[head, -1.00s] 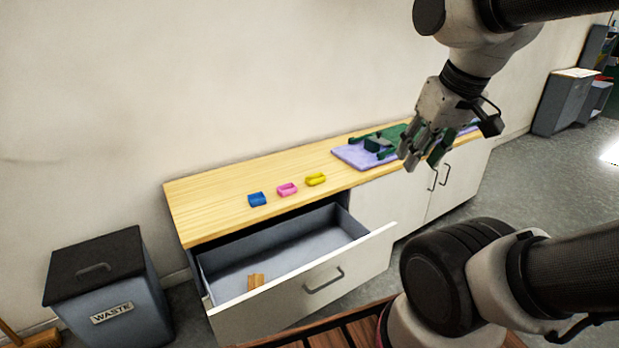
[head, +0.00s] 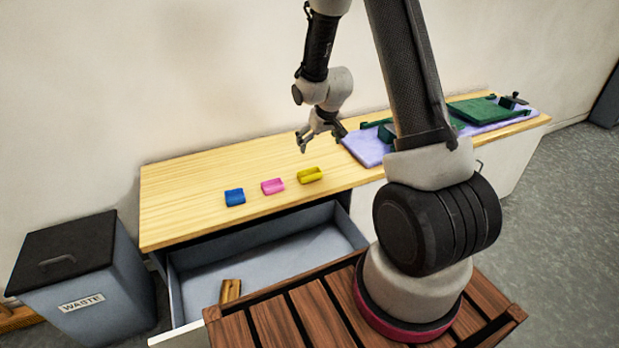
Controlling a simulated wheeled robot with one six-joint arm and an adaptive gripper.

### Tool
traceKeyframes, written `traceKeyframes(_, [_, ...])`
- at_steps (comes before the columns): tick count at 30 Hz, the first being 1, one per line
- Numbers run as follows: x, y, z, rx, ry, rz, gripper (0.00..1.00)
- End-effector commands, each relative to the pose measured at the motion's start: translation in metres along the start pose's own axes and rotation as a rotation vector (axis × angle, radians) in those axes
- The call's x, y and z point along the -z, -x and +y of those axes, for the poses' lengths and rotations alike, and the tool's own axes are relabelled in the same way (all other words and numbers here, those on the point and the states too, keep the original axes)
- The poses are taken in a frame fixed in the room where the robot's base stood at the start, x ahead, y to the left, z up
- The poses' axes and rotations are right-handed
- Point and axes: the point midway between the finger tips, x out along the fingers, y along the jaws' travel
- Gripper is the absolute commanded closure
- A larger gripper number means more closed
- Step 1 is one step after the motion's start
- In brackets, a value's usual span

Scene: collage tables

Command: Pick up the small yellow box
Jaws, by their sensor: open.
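The small yellow box (head: 311,175) sits on the wooden tabletop (head: 190,180), the rightmost of three small coloured boxes in a row. My gripper (head: 303,145) is above the tabletop, a little behind and above the yellow box in the picture. Its fingers are apart and empty, and it does not appear to touch the box. The pink box (head: 272,186) lies just left of the yellow one, and the blue box (head: 235,197) lies further left.
A purple mat (head: 366,148) with green items (head: 480,110) lies right of the boxes, partly hidden by my arm. The drawer (head: 270,250) below stands open with a small wooden piece (head: 230,290) inside. A waste bin (head: 82,270) stands at the left.

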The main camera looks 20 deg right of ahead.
Motion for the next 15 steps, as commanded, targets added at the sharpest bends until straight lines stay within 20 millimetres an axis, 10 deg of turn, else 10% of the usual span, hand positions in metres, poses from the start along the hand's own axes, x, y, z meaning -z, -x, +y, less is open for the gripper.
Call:
traceKeyframes(4, [-0.013, -0.059, -0.001, 0.015, -0.001, -0.005, 0.00])
traceKeyframes(15, [-0.018, -0.113, -0.005, 0.025, 0.000, 0.001, 0.00])
